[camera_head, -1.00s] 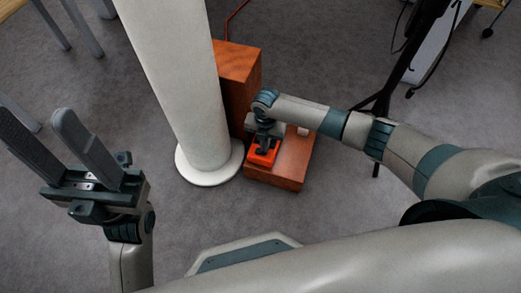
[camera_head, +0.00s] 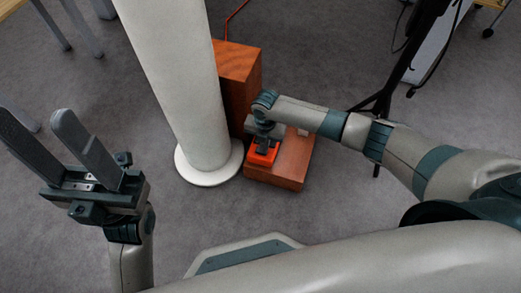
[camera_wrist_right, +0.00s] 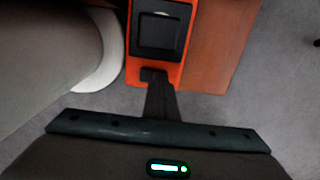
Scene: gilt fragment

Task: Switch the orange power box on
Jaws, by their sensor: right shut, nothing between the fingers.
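The orange power box (camera_head: 257,159) lies on a low reddish-brown wooden block beside the white column. The right wrist view shows its orange casing (camera_wrist_right: 133,68) and a black rocker switch (camera_wrist_right: 158,32) set in its top. My right gripper (camera_head: 262,149) is over the box, its fingers shut and empty. In the right wrist view the dark fingertips (camera_wrist_right: 154,75) overlap the box's near end, just below the switch. I cannot tell whether they touch it. My left gripper (camera_head: 38,116) is open and empty, raised at the left, well away from the box.
The white column (camera_head: 185,90) with a round base stands just left of the box. The low wooden block (camera_head: 292,160) adjoins a taller wooden block (camera_head: 238,65) behind. A dark stand (camera_head: 405,75) rises at the right. Carpet in front is clear.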

